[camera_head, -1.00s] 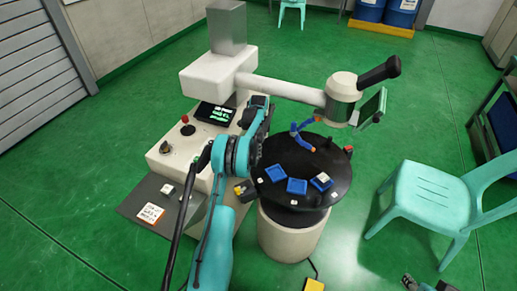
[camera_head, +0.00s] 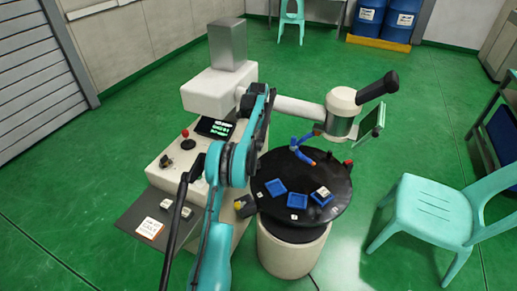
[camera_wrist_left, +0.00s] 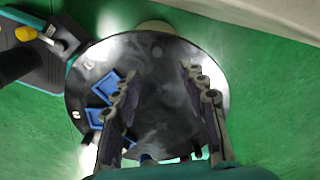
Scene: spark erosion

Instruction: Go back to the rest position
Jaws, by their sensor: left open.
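My left arm, teal and dark, rises from the bottom of the head view and bends in front of the white machine. Its gripper cannot be made out there behind the arm. In the left wrist view my left gripper (camera_wrist_left: 158,78) is open, with its two dark fingers apart and nothing between them. It is above the round black table (camera_wrist_left: 150,50), which also shows in the head view (camera_head: 336,185). My right gripper is not in view.
Blue trays (camera_head: 275,187) lie on the round table, below a blue nozzle hose (camera_head: 303,153). The white machine (camera_head: 212,90) with a scope head (camera_head: 342,112) stands behind. A teal chair (camera_head: 425,210) is at right. Green floor is clear at left.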

